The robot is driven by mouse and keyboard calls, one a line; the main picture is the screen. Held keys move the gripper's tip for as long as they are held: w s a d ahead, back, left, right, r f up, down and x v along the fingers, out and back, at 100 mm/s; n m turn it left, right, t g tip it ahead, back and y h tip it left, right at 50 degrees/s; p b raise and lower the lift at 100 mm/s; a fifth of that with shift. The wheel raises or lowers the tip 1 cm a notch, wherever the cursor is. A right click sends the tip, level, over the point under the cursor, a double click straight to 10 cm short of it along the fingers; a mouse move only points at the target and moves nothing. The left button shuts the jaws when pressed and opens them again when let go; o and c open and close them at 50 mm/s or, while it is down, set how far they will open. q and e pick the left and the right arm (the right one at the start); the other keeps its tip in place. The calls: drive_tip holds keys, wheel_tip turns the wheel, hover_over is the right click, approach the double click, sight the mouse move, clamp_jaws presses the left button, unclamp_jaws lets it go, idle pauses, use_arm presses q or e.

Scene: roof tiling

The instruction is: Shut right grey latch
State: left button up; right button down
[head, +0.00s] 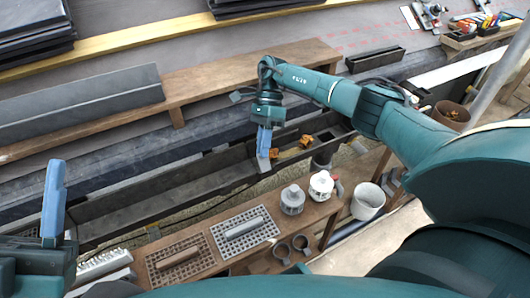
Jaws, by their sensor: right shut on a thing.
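My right gripper (264,151) reaches down to the front wall of the dark gutter (190,187). Its blue fingers are shut on a small light-grey piece (263,164) at the gutter's front edge, which looks like the right grey latch. The fingers cover part of it, so I cannot tell its angle. Another small grey piece (153,232) shows farther left along the front edge. My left gripper (54,195) is at the lower left, apart from the gutter, with a blue finger pointing up; whether it is open is unclear.
Orange-brown leaves (282,154) lie in the gutter just right of my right gripper. A wooden shelf in front holds two grates (244,230), a grey pot (292,200) and a white pot (321,185). A white bucket (367,201) stands to the right. A wooden plank (215,82) runs behind.

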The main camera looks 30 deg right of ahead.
use_arm(q)
drive_tip(key=shift+s+r+m+h, duration=0.1)
drive_tip(key=shift+r+m+h, duration=0.2)
drive_tip(key=shift+m+h, duration=0.2)
use_arm(e)
drive_tip(key=shift+w+f+g, duration=0.15)
drive_tip(key=shift+w+g, duration=0.1)
drive_tip(key=shift+g, duration=0.15)
use_arm(q)
drive_tip(key=shift+r, duration=0.1)
use_arm(e)
drive_tip(key=shift+d, duration=0.1)
drive_tip(key=c, duration=1.5)
unclamp_jaws()
drive_tip(key=shift+o, duration=0.2)
use_arm(q)
drive_tip(key=f+n+y+p, duration=0.1)
drive_tip(key=n+y, duration=0.1)
drive_tip(key=f+n+y+p, duration=0.1)
drive_tip(key=f+n+y, duration=0.1)
drive_tip(key=f+n+y+p, duration=0.2)
drive_tip(key=shift+w+d+f+g, duration=0.2)
drive_tip(key=shift+w+f+g, duration=0.05)
drive_tip(key=shift+g, duration=0.05)
use_arm(e)
wheel_tip(320, 180, up, 10)
